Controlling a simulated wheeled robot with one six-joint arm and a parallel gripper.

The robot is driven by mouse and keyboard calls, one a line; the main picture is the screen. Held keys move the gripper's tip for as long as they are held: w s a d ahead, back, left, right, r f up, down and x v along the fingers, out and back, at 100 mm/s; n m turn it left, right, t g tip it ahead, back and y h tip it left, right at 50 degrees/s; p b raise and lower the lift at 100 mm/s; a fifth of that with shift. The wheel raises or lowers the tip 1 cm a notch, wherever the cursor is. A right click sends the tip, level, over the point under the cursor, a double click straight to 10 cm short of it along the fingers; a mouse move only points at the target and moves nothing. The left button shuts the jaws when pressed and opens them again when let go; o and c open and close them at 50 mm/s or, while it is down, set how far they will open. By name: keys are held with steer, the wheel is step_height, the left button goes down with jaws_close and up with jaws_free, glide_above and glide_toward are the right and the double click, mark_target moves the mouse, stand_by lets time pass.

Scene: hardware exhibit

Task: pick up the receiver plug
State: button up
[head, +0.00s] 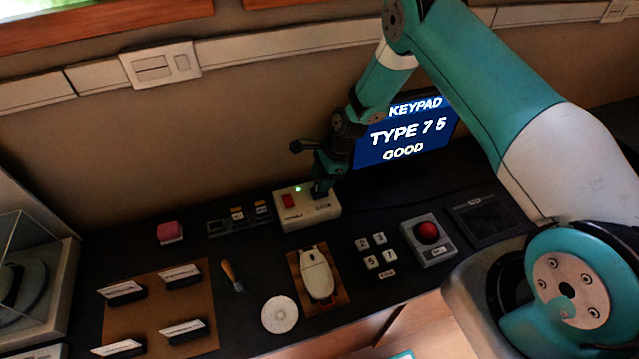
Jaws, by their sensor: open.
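My gripper (326,178) is at the back of the table, pointing down over the right half of a beige box (295,221). The box has a red switch (288,201) and a lit green light. A small dark blue piece (320,190) shows at the box's top right, right under my gripper; it may be the receiver plug, but I cannot tell for sure. The fingers are dark and small here, and I see nothing clearly held between them. My wrist hides part of the box's back right.
A screen (405,135) reading "KEYPAD TYPE 7 5 GOOD" stands just behind my wrist. A mouse (317,273) on a brown pad, number keys (379,252), a red-ball device (428,236) and a white disc (279,314) lie in front. A pink block (169,232) sits left.

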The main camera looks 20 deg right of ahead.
steer(key=shift+x, duration=0.75)
jaws_close()
